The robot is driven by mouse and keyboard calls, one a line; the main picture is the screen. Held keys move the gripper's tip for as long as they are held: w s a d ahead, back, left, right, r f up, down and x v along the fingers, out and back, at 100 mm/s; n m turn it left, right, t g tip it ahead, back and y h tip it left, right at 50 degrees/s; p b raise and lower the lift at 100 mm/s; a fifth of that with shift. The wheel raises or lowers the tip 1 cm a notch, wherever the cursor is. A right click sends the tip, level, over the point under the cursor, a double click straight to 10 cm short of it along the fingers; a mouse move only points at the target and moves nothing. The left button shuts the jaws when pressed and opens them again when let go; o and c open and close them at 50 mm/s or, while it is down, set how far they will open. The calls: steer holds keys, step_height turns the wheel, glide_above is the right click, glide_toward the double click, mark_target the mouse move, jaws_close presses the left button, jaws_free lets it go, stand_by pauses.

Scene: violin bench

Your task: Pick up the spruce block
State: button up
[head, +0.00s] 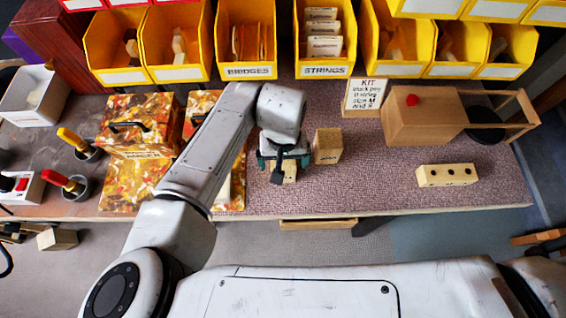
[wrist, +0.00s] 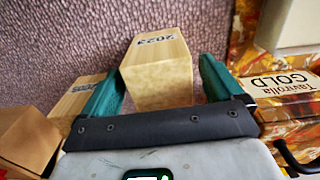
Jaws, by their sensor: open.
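My gripper (head: 283,157) is open over the middle of the bench, its teal fingers apart. In the wrist view, a pale wooden block marked 2023 (wrist: 158,62) lies between the open fingers (wrist: 160,78). In the head view this block (head: 288,175) is mostly hidden under my gripper. A second pale block (head: 327,146) stands just right of the gripper; in the wrist view it (wrist: 72,100) is outside the left finger, its marking hard to read. No label names either one as spruce. I cannot tell whether the fingers touch the block.
Marbled boxes (head: 138,180) stand on the left. Yellow bins (head: 248,72) line the back. A kit card (head: 366,97) and a wooden box (head: 422,116) stand at back right. A long block with dark holes (head: 447,175) lies at right. The mat (head: 385,190) is clear at front right.

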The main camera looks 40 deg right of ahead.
steer(key=shift+c, duration=0.4)
steer(key=c, duration=1)
steer(key=shift+c, duration=0.2)
steer(key=shift+r, duration=0.1)
